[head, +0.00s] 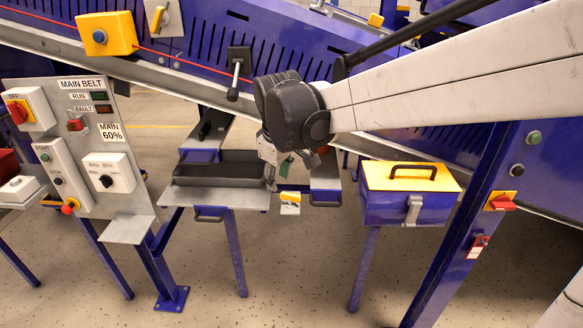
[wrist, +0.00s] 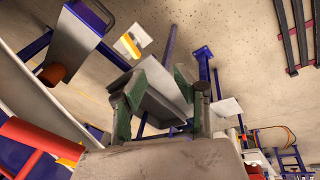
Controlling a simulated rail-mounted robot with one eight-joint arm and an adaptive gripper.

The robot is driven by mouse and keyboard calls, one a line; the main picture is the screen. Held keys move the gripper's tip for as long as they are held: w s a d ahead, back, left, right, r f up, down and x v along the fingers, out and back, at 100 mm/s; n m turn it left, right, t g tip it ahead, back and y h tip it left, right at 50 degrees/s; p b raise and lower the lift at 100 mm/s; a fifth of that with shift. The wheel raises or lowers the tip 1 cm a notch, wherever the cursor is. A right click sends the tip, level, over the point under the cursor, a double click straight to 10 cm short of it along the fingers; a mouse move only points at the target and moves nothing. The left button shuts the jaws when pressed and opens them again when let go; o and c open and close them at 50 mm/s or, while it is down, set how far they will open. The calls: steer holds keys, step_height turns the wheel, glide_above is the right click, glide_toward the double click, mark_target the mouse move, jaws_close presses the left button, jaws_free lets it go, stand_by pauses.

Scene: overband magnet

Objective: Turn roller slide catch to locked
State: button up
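My gripper (head: 277,166) hangs at the end of my arm, over the right end of a dark tray (head: 215,180) on a grey shelf. In the wrist view its two green-padded fingers (wrist: 160,84) stand apart with a gap between them. I see nothing held there; a grey plate shows behind the gap. No part is labelled as the roller slide catch. A black lever (head: 235,82) points down from a black plate on the conveyor side, up and left of my gripper and apart from it. I cannot tell whether it is the catch. My wrist hides part of the frame behind.
A main belt control panel (head: 90,135) stands left. A blue toolbox with a yellow lid (head: 405,178) is right of my gripper. A yellow-and-white tag (head: 290,201) hangs by the shelf. The blue conveyor (head: 205,35) runs behind. Open floor lies in front.

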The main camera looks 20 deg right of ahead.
steer(key=s+d+r+m+t, duration=0.1)
steer(key=s+d+r+m, duration=0.1)
steer(key=s, duration=0.4)
steer(key=s+d+r+m+t+p, duration=0.1)
steer(key=s+d+r+m, duration=0.1)
steer(key=s, duration=0.5)
steer(key=shift+s+d+r+m, duration=0.3)
steer(key=shift+d+m, duration=0.1)
